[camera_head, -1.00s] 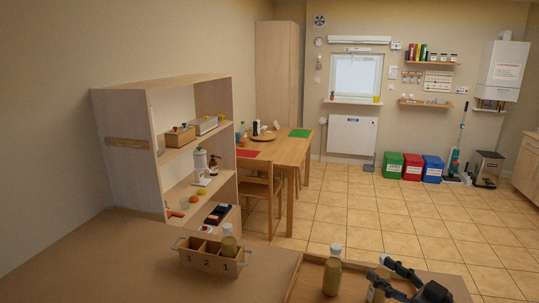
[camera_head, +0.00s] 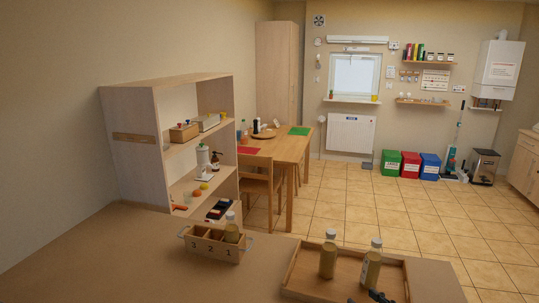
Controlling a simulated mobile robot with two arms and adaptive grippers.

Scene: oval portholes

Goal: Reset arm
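A small part of my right gripper (camera_head: 373,297) shows as dark pieces at the bottom edge, in front of the wooden tray (camera_head: 300,280). The rest of it is cut off, so its opening cannot be judged. Two bottles with pale caps stand upright in the tray: a left bottle (camera_head: 328,257) and a right bottle (camera_head: 372,266). The gripper tip is just below the right bottle in the picture and appears apart from it. My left gripper is not in view.
A wooden caddy (camera_head: 210,250) marked 3, 2, 1 stands left of the tray, with a bottle (camera_head: 231,230) in compartment 1. The counter (camera_head: 130,260) is clear to the left. An open shelf (camera_head: 165,80) stands behind it.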

